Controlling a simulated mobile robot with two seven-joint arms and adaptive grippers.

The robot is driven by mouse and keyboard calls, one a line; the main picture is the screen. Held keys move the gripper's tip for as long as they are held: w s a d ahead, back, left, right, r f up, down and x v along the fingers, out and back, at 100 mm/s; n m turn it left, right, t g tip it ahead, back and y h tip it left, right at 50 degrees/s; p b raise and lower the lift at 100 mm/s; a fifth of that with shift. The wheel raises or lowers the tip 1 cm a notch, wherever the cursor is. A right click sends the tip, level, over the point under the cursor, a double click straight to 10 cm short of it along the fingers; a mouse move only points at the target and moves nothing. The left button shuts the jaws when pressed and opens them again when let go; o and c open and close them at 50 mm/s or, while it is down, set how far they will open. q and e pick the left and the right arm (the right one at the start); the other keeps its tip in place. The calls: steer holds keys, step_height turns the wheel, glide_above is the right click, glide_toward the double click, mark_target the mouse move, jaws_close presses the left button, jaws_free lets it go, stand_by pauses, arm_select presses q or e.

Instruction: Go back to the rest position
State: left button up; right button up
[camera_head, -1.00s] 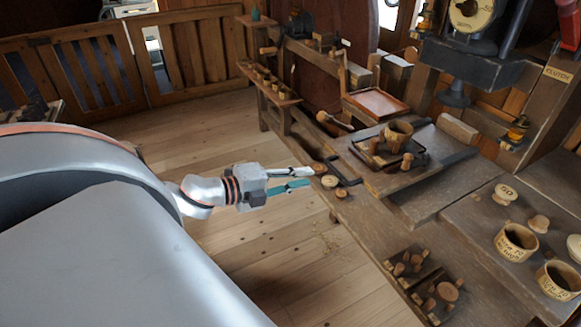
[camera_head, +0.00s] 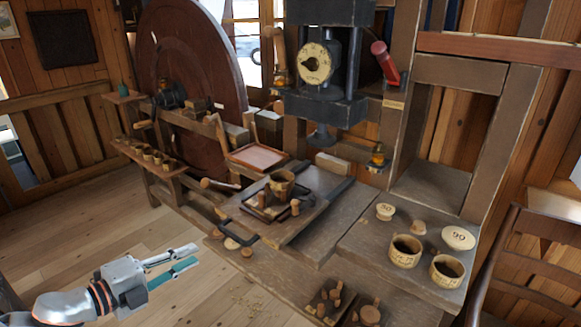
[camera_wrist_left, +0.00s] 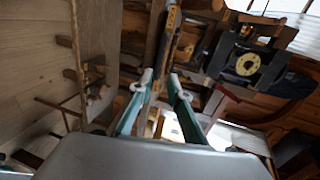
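My left gripper (camera_head: 188,256) is at the lower left of the head view, over the wooden floor and left of the workbench (camera_head: 275,272). Its two fingers, with teal pads, are apart and nothing is between them. In the left wrist view the same gripper (camera_wrist_left: 160,77) shows its fingers spread and empty. My right gripper is in neither view.
A dark tray (camera_head: 262,213) on the bench holds a wooden cup (camera_head: 281,183) and small turned pieces. Two cups, one of them a lettered cup (camera_head: 404,251), stand on the right. A press (camera_head: 322,70) rises behind. The floor (camera_head: 85,235) at left is clear.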

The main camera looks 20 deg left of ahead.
arm_select(q)
steer(key=s+f+n+g+y, duration=0.1)
steer(key=s+f+n+y, duration=0.15)
steer(key=f+n, duration=0.4)
steer(key=s+f+n+y, duration=0.1)
steer(key=s+f+n, duration=0.25)
steer(key=f, duration=0.65)
steer(key=s+d+f+n+g, duration=0.1)
steer(key=s+d+f+n, duration=0.1)
steer(key=d+f, duration=0.4)
steer(key=s+d+f+n+g, duration=0.1)
steer(key=d+f+n, duration=0.4)
steer(key=d, duration=0.8)
steer(key=shift+s+f+n+g+h, duration=0.3)
steer(key=shift+s+f+g+h, duration=0.1)
steer(key=shift+s+h, duration=0.1)
